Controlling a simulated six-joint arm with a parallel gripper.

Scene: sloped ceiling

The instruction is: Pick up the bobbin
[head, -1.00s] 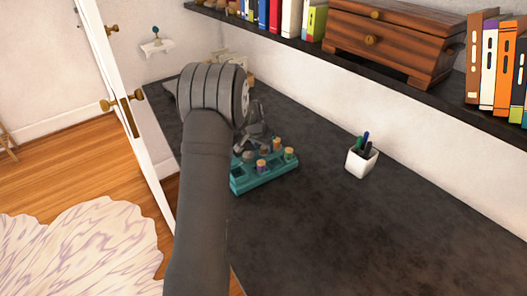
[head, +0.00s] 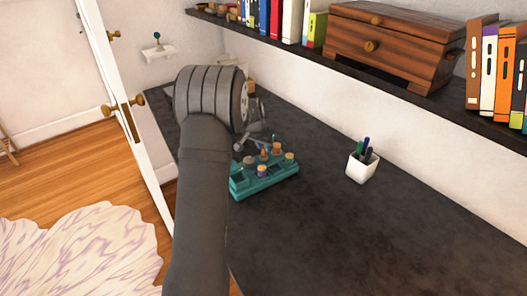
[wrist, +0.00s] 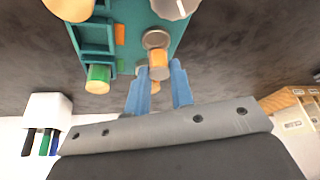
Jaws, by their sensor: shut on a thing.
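A teal bobbin rack (head: 262,186) stands on the dark desk with several bobbins in it. It also shows at the top of the wrist view (wrist: 92,40). My gripper (head: 268,140) is at the rack's far side and is partly hidden behind my arm in the head view. In the wrist view its blue fingers (wrist: 160,82) are shut on an orange-topped bobbin (wrist: 159,65) at the rack's edge. I cannot tell whether that bobbin is clear of the rack.
A white pen cup (head: 361,168) stands to the right of the rack. A shelf (head: 400,95) with books and a wooden chest (head: 390,45) runs along the wall above. The desk's front right is clear. An open white door (head: 112,80) is at the left.

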